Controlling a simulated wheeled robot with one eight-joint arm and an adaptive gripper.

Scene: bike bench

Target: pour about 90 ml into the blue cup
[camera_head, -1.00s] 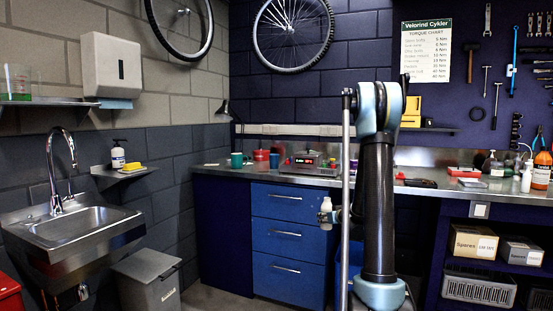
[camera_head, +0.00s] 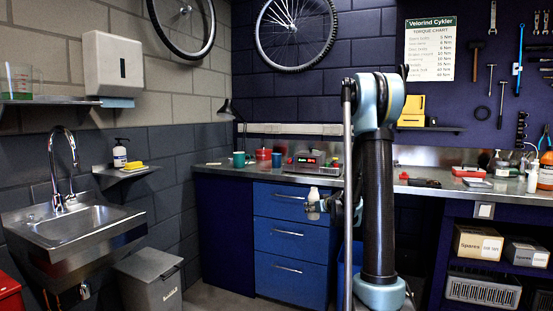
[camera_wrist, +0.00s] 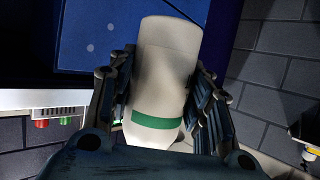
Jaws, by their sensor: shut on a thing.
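My gripper (camera_wrist: 166,95) is shut on a white bottle (camera_wrist: 165,65) with a green band, its fingers on either side of it. In the head view the bottle (camera_head: 313,193) is small and looks roughly upright, in front of the blue drawers and a little below the bench top. A teal cup (camera_head: 238,160) stands on the bench at the left; I cannot tell whether it is the blue cup. The liquid inside the bottle cannot be seen.
A scale-like device (camera_head: 312,161) with a red display sits on the bench (camera_head: 217,168), right of the cups. A red container (camera_head: 263,154) stands behind them. A sink (camera_head: 75,225) and grey bin (camera_head: 150,278) are at left.

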